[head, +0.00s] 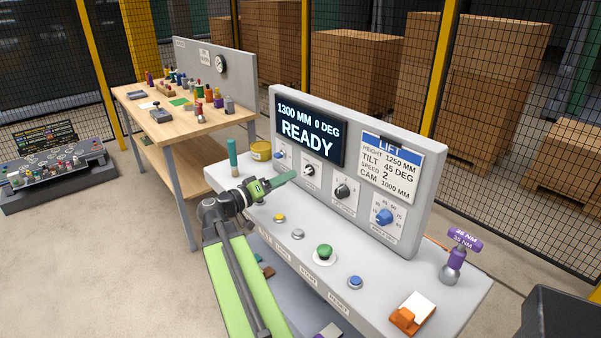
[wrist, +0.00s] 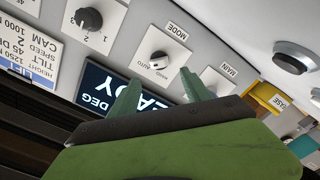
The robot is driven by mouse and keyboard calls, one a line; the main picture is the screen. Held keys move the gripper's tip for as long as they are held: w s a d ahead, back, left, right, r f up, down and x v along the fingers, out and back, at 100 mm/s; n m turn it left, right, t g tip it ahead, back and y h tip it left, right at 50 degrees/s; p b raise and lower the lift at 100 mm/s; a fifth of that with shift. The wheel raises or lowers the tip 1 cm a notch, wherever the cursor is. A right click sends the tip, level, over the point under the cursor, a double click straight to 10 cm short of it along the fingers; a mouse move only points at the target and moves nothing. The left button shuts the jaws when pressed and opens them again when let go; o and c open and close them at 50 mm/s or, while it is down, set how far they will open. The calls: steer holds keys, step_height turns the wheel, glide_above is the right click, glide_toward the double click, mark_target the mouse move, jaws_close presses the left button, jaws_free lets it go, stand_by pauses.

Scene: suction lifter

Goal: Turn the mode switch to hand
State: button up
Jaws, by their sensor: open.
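The mode switch is a black knob on a white plate marked MODE (wrist: 159,60) in the wrist view, with a label that looks like AUTO beside it. It also shows on the upright panel in the head view (head: 308,170). Which way its pointer faces is hard to tell. My gripper (head: 287,178) reaches toward the panel near this knob. In the wrist view its two green fingers (wrist: 162,88) are apart with nothing between them. The fingertips point at the mode switch, one on each side of its plate, and appear short of the knob.
On the panel are a MAIN plate (wrist: 217,80), a numbered black knob (head: 342,190), a blue knob (head: 384,216), a display reading READY (head: 308,134) and a LIFT card (head: 391,172). Below are a green button (head: 324,251), a yellow tin (head: 261,151) and a purple-topped tool (head: 457,258).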

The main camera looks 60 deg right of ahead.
mark_target(307, 172)
steer(key=x, duration=0.7)
steer(key=shift+d, duration=0.25)
jaws_close()
